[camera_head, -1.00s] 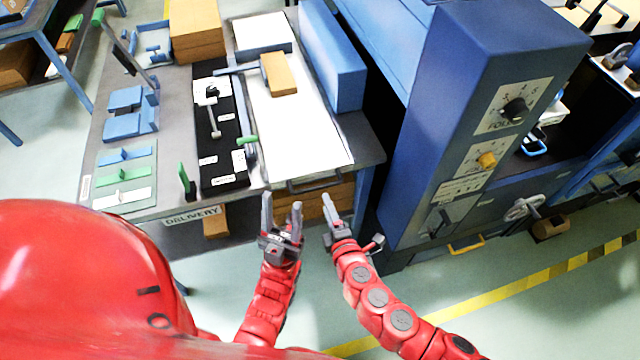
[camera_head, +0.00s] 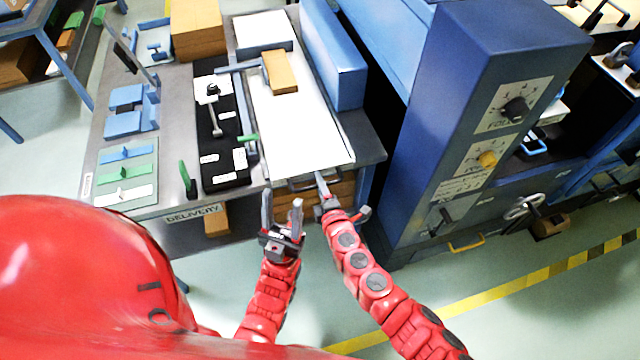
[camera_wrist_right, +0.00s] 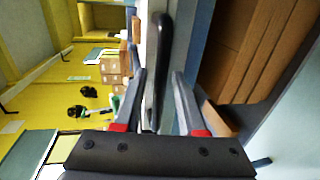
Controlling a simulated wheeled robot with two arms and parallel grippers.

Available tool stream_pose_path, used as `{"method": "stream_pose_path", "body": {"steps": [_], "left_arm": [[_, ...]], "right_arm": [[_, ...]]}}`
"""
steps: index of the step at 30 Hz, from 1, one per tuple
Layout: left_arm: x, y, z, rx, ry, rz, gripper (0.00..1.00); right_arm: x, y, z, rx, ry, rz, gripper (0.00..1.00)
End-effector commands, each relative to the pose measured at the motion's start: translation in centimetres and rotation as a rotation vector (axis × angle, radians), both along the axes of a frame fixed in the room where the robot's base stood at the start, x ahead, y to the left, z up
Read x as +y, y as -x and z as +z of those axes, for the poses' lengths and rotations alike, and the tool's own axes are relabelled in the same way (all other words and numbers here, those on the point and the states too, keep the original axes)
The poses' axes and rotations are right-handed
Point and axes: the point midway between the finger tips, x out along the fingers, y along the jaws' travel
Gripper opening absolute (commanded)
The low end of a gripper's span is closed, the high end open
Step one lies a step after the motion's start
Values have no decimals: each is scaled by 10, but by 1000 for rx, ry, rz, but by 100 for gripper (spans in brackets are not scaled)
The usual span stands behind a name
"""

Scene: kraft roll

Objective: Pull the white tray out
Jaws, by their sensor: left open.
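The white tray (camera_head: 300,130) lies long and flat on the grey table, with a dark bar handle (camera_head: 300,185) at its near edge. My right gripper (camera_head: 321,182) is at the right part of this handle. In the right wrist view the dark handle (camera_wrist_right: 158,60) stands between the two spread fingers of my right gripper (camera_wrist_right: 160,85), which look apart from each other. Whether a finger touches the handle I cannot tell. My left gripper (camera_head: 283,212) is open and empty, in front of the table edge and left of the handle.
A wooden block (camera_head: 281,72) lies on the tray, beside a blue bar (camera_head: 240,68). A long blue box (camera_head: 335,60) borders the tray's right side. A black panel (camera_head: 222,140) lies to its left. A tall blue machine (camera_head: 460,110) stands right. Floor in front is clear.

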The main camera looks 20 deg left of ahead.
Motion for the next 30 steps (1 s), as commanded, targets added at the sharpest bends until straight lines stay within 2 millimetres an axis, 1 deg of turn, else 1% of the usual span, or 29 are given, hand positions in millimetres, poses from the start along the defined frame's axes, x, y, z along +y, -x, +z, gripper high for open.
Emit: {"method": "stream_pose_path", "body": {"steps": [1, 6, 30], "left_arm": [[0, 0, 0, 0, 0, 0, 50], [0, 0, 0, 0, 0, 0, 50], [0, 0, 0, 0, 0, 0, 50]], "right_arm": [[0, 0, 0, 0, 0, 0, 29], [0, 0, 0, 0, 0, 0, 0], [0, 0, 0, 1, -1, 0, 0]]}}
